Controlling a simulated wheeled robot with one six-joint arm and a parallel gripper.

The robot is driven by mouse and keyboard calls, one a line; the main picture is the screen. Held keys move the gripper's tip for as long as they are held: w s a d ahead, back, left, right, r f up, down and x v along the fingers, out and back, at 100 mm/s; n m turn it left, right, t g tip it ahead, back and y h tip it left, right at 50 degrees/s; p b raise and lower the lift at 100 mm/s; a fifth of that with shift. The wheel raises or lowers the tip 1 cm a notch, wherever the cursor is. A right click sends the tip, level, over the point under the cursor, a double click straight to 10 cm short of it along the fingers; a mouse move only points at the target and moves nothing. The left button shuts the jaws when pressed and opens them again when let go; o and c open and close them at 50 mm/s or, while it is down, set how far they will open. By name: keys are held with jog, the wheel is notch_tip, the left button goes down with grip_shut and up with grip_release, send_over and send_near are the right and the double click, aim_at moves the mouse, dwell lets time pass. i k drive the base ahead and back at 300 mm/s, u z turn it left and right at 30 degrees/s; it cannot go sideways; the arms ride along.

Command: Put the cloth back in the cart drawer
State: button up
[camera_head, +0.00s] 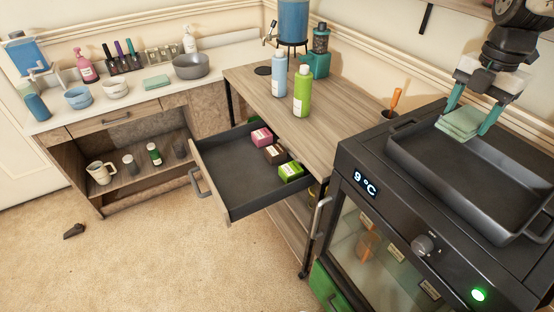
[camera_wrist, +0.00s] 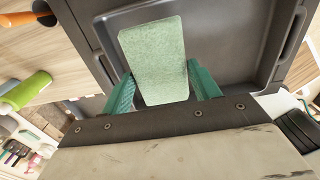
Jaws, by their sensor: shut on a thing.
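A folded pale green cloth (camera_head: 461,122) is held between the two teal fingers of my gripper (camera_head: 468,120), above the dark tray on the oven at the right. In the wrist view the cloth (camera_wrist: 155,58) sits between the fingers of my gripper (camera_wrist: 163,92), with the tray behind it. The cart drawer (camera_head: 236,182) is pulled out from the wooden cart. It holds a pink box (camera_head: 262,137), a brown box (camera_head: 274,153) and a green box (camera_head: 290,171) along its right side. The rest of its floor is bare.
The dark tray (camera_head: 408,165) lies on the oven (camera_head: 368,190), whose display reads 9 °C. A blue bottle (camera_head: 279,80) and a green bottle (camera_head: 302,92) stand on the cart top (camera_head: 340,115). Another green folded cloth (camera_head: 157,82) lies on the white counter. Carpet is clear before the drawer.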

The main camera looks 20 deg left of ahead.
aim_at(237, 173)
jog(key=u, duration=0.55)
jog(key=k, duration=0.6)
jog(key=u, duration=0.9)
jog(key=i, duration=1.3)
jog(key=z, duration=0.5)
